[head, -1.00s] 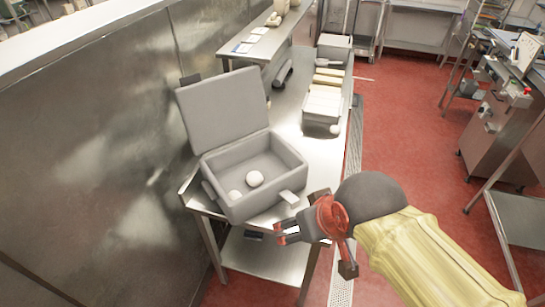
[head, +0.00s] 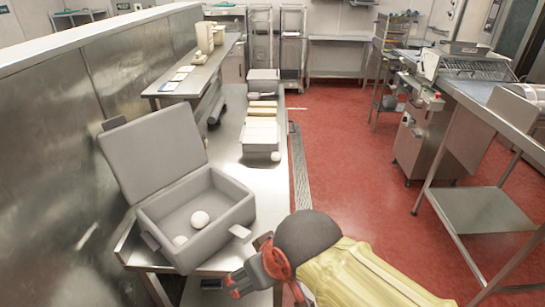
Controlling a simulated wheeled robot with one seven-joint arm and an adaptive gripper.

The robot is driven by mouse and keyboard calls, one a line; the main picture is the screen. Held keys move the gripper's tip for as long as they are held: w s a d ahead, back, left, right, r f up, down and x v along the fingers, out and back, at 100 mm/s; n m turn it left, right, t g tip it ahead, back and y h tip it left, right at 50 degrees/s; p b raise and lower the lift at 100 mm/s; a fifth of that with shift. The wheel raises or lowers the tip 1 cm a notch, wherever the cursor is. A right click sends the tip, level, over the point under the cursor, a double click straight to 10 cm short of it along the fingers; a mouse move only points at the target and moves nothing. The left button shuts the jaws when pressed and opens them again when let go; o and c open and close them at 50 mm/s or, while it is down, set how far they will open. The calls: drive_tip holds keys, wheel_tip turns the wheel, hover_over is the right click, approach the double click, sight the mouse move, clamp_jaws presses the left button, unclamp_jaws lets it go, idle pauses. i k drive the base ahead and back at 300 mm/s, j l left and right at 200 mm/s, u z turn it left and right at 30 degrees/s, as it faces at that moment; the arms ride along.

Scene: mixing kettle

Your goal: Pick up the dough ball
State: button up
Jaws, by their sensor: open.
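A pale round dough ball (head: 200,219) sits inside the open grey box (head: 245,212). A second pale ball (head: 180,240) lies lower left in the same box, partly hidden by its near wall. Another small white ball (head: 275,156) is by the white tray further back on the steel table. My gripper (head: 240,284) is open, with red and dark fingers, at the lower middle of the head view. It is outside the box, in front and to the right of it, apart from the balls. I see nothing held in it.
The box lid (head: 153,150) stands open at its back left. The steel table (head: 225,150) runs away behind the box, with a white tray (head: 260,137) on it. A metal wall (head: 60,150) is close on the left. Red floor (head: 340,150) is open to the right.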

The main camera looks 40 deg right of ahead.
sight(276, 157)
drive_tip(key=l+u, duration=0.25)
drive_tip(key=l, duration=1.05)
drive_tip(key=l+u, duration=0.3)
drive_tip(key=l, duration=1)
drive_tip(key=k, duration=0.05)
